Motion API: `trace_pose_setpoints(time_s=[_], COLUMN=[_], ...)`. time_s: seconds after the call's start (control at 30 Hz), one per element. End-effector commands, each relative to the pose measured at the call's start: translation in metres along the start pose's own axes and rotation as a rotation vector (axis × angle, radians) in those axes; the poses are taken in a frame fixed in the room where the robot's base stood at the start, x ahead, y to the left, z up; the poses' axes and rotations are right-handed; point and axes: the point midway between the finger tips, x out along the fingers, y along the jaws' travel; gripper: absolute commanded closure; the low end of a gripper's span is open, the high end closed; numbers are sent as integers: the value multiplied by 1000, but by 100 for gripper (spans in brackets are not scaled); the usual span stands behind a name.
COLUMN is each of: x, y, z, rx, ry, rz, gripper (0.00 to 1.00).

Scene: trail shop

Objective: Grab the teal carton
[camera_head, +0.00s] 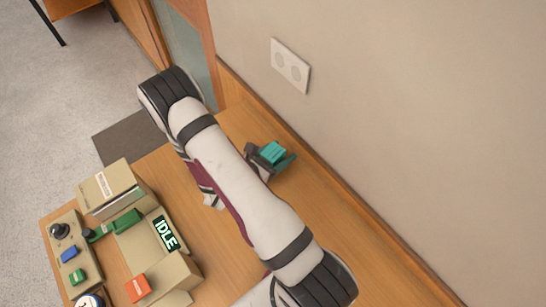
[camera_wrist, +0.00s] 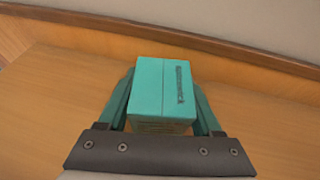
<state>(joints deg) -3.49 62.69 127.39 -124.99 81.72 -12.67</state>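The teal carton (camera_wrist: 161,88) is a small box with dark lettering on its top. In the wrist view it sits between the two teal fingers of my gripper (camera_wrist: 163,106), one close along each side. I see no clear gap on either side, but I cannot tell if the fingers press on it. In the head view the carton (camera_head: 273,152) shows at my gripper (camera_head: 271,158), over the wooden counter near the wall. I cannot tell if its base, which is hidden, rests on the counter.
The wooden counter (camera_head: 345,215) is clear along the wall. A beige machine (camera_head: 150,245) with an IDLE display (camera_head: 165,233), a box-shaped unit (camera_head: 110,189) and a control panel (camera_head: 66,250) with a joystick stand at the left. A wall socket (camera_head: 290,66) is above.

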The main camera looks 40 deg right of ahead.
Motion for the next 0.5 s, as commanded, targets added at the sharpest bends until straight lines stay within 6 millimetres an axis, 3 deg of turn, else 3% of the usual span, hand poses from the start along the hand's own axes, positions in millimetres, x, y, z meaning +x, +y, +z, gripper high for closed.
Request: trace_pose_setpoints(time_s=[0.03,0.33,0.5], x=[0,0,0], y=[0,0,0], z=[0,0,0], rx=[0,0,1], ry=[0,0,0], rz=[0,0,0], gripper=[44,98,100])
